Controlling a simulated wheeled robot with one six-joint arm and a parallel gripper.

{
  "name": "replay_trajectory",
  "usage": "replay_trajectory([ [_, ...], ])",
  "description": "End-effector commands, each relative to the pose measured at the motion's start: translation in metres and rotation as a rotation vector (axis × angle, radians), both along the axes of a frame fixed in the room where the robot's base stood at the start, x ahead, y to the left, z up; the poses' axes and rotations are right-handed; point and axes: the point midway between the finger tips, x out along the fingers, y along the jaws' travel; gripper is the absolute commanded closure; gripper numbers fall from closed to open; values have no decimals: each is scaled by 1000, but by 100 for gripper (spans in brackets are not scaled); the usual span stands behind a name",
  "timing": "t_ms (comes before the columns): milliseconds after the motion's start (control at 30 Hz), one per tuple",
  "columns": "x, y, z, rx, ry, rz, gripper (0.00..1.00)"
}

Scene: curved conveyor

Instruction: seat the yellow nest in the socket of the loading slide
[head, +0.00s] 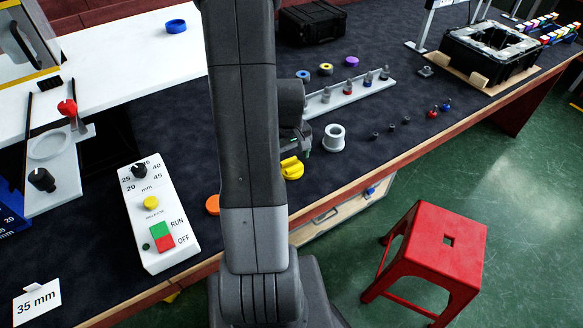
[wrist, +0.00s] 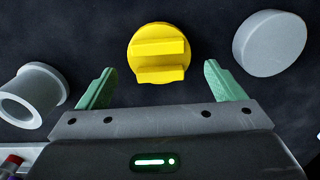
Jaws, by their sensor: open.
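The yellow nest (head: 293,169) lies on the dark mat near the table's front edge. It is a round yellow piece with two parallel raised bars, and it shows in the wrist view (wrist: 158,50) at top centre. My gripper (head: 304,140), with green fingers, is just behind the nest in the head view. In the wrist view my gripper (wrist: 160,68) is open and empty, with the nest ahead between the lines of its fingers. Contact cannot be told. The pale loading slide (head: 64,178) is at the left, with a round shallow socket (head: 49,145), which looks empty.
A grey flanged sleeve (head: 334,137) stands right of the nest; a grey disc (wrist: 270,43) lies on its other side. An orange disc (head: 213,204) is partly behind my arm. A control box (head: 158,215) and a rack of pegs (head: 345,95) flank the area. A red stool (head: 425,262) stands in front.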

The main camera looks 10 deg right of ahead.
Motion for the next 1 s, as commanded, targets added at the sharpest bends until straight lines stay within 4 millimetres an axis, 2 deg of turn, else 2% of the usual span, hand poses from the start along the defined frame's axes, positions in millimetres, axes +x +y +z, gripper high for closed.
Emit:
replay_trajectory([
  [100, 0, 0, -8, 0, 1, 0, 11],
  [333, 0, 0, -8, 0, 0, 0, 11],
  [500, 0, 0, -8, 0, 0, 0, 45],
  [600, 0, 0, -8, 0, 0, 0, 60],
  [867, 0, 0, -6, -1, -1, 0, 60],
  [1000, 1, 0, 8, -1, -4, 0, 60],
])
